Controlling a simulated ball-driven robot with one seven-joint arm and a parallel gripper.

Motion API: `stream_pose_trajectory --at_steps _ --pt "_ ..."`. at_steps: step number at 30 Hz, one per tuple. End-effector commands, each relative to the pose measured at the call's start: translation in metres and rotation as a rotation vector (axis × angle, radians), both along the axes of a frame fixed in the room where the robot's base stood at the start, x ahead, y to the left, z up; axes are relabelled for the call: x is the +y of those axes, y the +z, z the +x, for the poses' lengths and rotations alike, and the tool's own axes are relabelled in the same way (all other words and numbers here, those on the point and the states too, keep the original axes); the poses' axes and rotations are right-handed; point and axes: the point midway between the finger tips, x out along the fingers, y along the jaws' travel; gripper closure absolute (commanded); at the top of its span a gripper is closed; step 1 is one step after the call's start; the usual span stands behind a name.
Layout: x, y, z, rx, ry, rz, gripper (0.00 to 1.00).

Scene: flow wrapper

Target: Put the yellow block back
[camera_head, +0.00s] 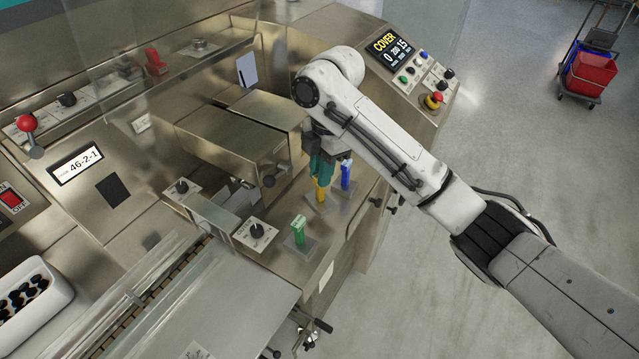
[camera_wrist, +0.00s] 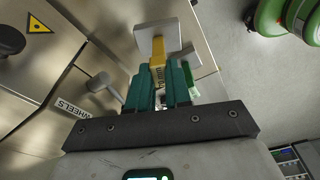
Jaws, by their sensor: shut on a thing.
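The yellow block (camera_head: 321,192) is upright at the front ledge of the machine, between the green block (camera_head: 299,230) and the blue block (camera_head: 346,175). My gripper (camera_head: 322,168) comes down from above, its teal fingers shut on the yellow block's upper part. In the wrist view the yellow block (camera_wrist: 158,70) sticks out between the fingertips (camera_wrist: 160,88). Its far end is at a grey square plate (camera_wrist: 151,44); I cannot tell if it rests on it. The green block also shows in the wrist view (camera_wrist: 193,93), partly behind a finger.
The green and blue blocks stand close on either side. A steel housing (camera_head: 235,135) stands behind and left of my gripper. A black knob (camera_head: 257,230) sits left of the green block. The control panel (camera_head: 410,65) is at the back right. Open floor lies to the right.

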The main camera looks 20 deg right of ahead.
Motion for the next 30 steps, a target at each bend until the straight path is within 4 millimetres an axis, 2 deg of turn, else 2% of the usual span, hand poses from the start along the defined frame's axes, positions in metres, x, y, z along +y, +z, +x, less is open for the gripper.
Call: stream_pose_trajectory --at_steps 4,12,23,24,30 --pt "0.001 -0.009 0.008 0.0 -0.001 -0.001 1.0" --pt "0.0 -0.037 0.007 -0.002 0.0 -0.001 1.0" --pt "0.001 -0.041 0.007 -0.001 0.0 -0.001 1.0" --pt "0.001 -0.042 0.007 -0.001 0.0 -0.001 0.81" --pt "0.001 -0.041 0.007 -0.001 0.0 -0.001 0.62"
